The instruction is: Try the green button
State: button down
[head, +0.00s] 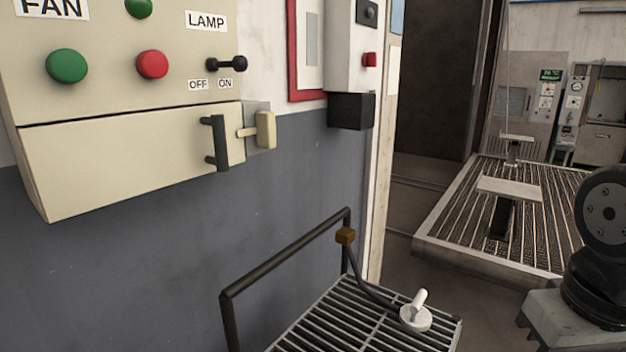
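A round green button (67,65) sticks out of the cream control panel (105,95) at the upper left, below the FAN label (52,8). A red button (152,64) sits to its right. A second round green piece (139,7) is above the red one, cut by the top edge; I cannot tell whether it is a button or a light. Dark links of my arm (603,215) show at the right edge, well away from the panel. My gripper is not in view.
A black LAMP switch (226,64) is right of the buttons. Below is a cream drawer (125,160) with a black handle (217,143) and a latch (265,130). A railed grate (345,318) stands below; a slatted platform (450,245) lies at the right.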

aim_at(65, 65)
jog(key=u, duration=1.45)
